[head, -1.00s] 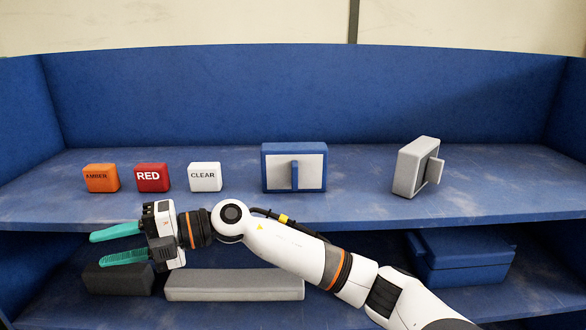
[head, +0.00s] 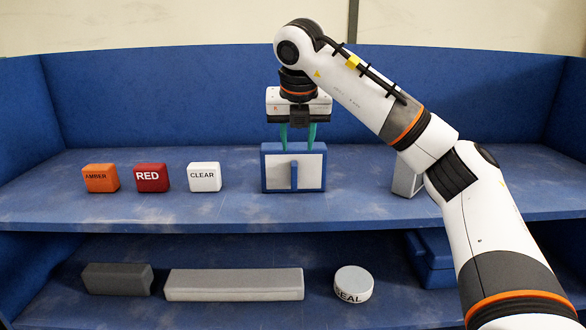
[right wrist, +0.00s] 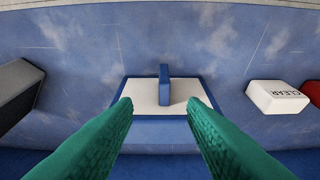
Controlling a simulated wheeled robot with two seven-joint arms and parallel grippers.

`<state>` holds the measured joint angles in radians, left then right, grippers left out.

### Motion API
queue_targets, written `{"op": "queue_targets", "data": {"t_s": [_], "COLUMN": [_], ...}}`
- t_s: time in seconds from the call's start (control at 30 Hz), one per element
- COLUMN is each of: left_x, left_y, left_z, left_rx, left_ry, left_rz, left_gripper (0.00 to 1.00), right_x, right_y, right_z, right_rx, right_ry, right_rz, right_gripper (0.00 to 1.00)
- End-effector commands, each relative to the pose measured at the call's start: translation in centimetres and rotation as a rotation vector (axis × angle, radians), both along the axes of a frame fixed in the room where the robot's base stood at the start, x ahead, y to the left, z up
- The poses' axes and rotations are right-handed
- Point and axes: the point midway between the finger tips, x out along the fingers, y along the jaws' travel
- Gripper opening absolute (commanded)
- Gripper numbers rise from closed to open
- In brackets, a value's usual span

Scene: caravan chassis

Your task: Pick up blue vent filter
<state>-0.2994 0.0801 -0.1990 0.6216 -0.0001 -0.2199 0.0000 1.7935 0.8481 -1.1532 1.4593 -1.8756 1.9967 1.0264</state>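The blue vent filter (head: 266,172) stands upright on the upper shelf, a blue frame with a pale front panel and an upright blue handle (head: 294,176). My right gripper (head: 298,143) points down from above, with its green fingers at the filter's top edge; I cannot tell if they touch it. In the right wrist view the fingers (right wrist: 160,101) are apart and empty, with the filter's pale panel (right wrist: 145,92) and blue handle (right wrist: 164,86) between and beyond them. My left gripper is not in view.
Orange AMBER (head: 100,178), RED (head: 151,178) and white CLEAR (head: 204,177) blocks stand left of the filter. A grey-white filter (head: 402,181) is partly behind my right arm. The lower shelf holds a dark block (head: 117,279), a long grey block (head: 234,285), a SEAL tin (head: 353,282) and a blue box (head: 425,262).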

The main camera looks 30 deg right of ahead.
Motion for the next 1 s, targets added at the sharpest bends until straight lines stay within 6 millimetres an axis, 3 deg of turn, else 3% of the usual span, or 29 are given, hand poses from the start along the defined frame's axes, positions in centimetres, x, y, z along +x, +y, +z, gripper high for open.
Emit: {"op": "queue_targets", "data": {"t_s": [0.37,0.63,0.93,1.0], "left_x": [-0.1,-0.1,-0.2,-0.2], "left_y": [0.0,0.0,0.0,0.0], "left_z": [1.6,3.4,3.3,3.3], "left_rx": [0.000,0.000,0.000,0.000], "left_ry": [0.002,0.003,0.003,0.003], "left_rz": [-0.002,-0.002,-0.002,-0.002], "left_gripper": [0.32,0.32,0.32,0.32], "right_x": [1.3,2.5,2.7,2.7], "right_y": [-0.5,-0.9,-1.0,-1.0], "right_z": [-3.3,-6.9,-7.5,-7.5], "right_rx": [0.001,0.001,0.002,0.001], "right_ry": [0.001,-0.001,-0.004,-0.003], "right_rz": [0.002,0.003,0.005,0.004], "right_gripper": [0.38,0.38,0.38,0.27]}}
